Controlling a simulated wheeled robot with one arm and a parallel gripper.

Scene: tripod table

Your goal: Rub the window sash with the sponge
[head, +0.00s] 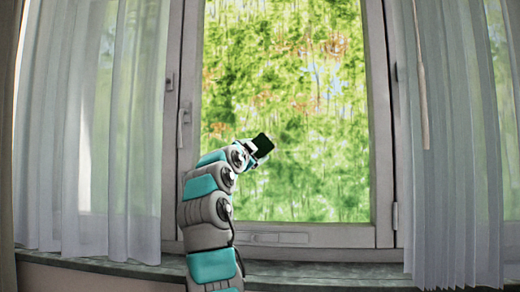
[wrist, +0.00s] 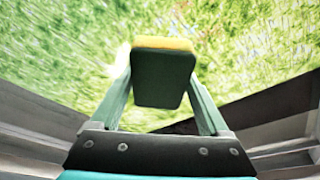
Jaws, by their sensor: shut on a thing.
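The window sash (head: 381,140) is a tall grey-white frame around a clear pane, with green foliage seen through it. It stands closed in the middle of the head view. My gripper (head: 258,148) is in front of the pane, left of its middle. It is shut on the sponge (wrist: 163,78), which sits between the two green fingers in the wrist view. The sponge has a dark face and a yellow layer along its far edge. In the head view it shows as a small dark block (head: 264,144). I cannot tell whether it touches the glass.
Sheer pale curtains hang at the left (head: 90,130) and right (head: 455,140) of the window. A handle (head: 184,117) is on the left side of the frame. A dark grey sill (head: 320,275) runs below. The pane right of my gripper is unobstructed.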

